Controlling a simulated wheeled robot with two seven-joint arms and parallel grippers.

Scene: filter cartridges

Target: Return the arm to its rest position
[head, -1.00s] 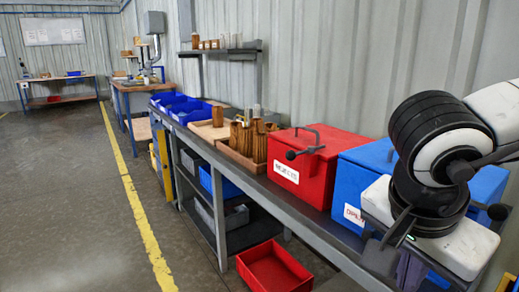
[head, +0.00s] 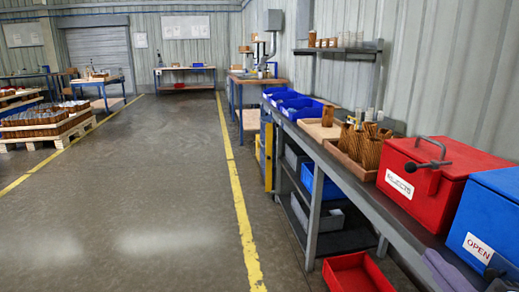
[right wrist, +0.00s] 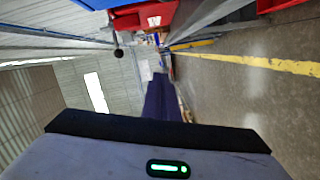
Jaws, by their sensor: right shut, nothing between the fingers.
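My right gripper (head: 445,272) shows only in part at the bottom right of the head view, in front of the bench near the blue box. In the right wrist view its purple-grey fingers (right wrist: 160,98) are together, with nothing between them. Most of my right arm is outside the head view. My left gripper is not in view. The filter cartridges (head: 368,145), brown and ribbed, stand in a wooden tray (head: 343,161) on the bench, away from the gripper. One more brown cartridge (head: 327,116) stands on a board behind them.
A red lidded box (head: 430,175) and a blue box (head: 490,215) labelled OPEN stand on the bench (head: 345,187). Blue bins (head: 300,107) are farther back. A red tray (head: 355,273) is low beside the bench. The floor (head: 150,200) to the left is clear.

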